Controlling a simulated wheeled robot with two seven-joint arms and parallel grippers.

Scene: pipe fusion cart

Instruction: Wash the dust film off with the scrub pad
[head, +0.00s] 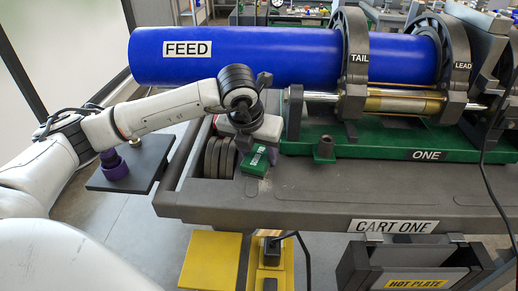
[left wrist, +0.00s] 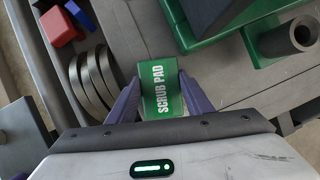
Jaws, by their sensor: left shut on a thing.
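The scrub pad (left wrist: 161,93) is a small green block with white lettering. My left gripper (left wrist: 160,82) is shut on it, with a purple finger on each side. In the head view the scrub pad (head: 256,162) shows just below my left gripper (head: 262,148), over the near-left part of the cart top, beside the grey rings. I cannot tell whether its underside touches the cart. The blue pipe (head: 270,57) marked FEED lies in the clamps behind the gripper. I cannot make out a dust film on any surface. My right gripper is not in view.
Several grey rings (left wrist: 90,82) stand left of the pad, with a red block (left wrist: 60,27) beyond. The green base (head: 380,150) with its upright socket (head: 324,150) lies to the right. The cart's front edge (head: 300,205) is clear. A hot plate holder (head: 415,265) hangs below.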

